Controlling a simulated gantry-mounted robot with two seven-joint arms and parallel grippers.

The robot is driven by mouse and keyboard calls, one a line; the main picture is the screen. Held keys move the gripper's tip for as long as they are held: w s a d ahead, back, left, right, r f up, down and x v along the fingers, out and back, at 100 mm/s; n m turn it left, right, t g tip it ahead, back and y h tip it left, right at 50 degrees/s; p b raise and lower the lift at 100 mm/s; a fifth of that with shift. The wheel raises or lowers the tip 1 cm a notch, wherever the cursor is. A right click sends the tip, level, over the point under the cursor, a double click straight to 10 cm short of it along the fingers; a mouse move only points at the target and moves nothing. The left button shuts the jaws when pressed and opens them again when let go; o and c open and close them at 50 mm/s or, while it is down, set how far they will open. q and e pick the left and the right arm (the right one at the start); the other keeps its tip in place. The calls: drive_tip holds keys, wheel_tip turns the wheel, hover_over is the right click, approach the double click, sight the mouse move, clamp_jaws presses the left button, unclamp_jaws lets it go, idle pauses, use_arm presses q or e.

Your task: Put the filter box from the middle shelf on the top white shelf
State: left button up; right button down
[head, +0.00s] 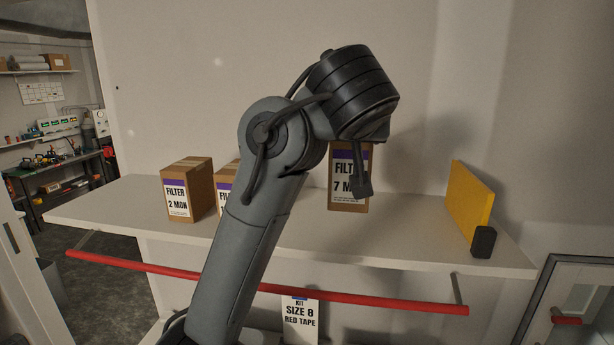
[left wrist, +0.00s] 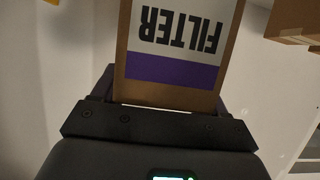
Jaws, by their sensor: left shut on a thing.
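A brown filter box (head: 348,193) with a purple band and a white label reading "FILTER 7 M" is at the white shelf (head: 415,240), right of my arm. I cannot tell whether its base touches the shelf. My left gripper (head: 360,178) is shut on this box from above, and my wrist hides its top. In the left wrist view the box (left wrist: 180,50) appears upside down between the jaws (left wrist: 163,92). My right gripper is not in view.
A "FILTER 2 MON" box (head: 187,192) and a partly hidden filter box (head: 226,187) stand on the left. A yellow panel (head: 470,208) with a black block (head: 483,242) is at the right. A red rail (head: 380,300) runs below the shelf edge. A "SIZE 8 RED TAPE" kit (head: 300,320) sits below.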

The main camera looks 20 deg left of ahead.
use_arm(q)
drive_tip(key=w+a+f+p, duration=0.4)
drive_tip(key=a+f, duration=0.3)
drive_tip(key=f, duration=0.2)
drive_tip(key=shift+w+f, duration=0.2)
drive_tip(key=shift+w, duration=0.45)
drive_tip(key=shift+a+f, duration=0.1)
drive_tip(key=shift+f, duration=0.05)
drive_tip(key=o, duration=1.5)
drive_tip(key=b+v, duration=0.3)
drive_tip(key=v, duration=0.9)
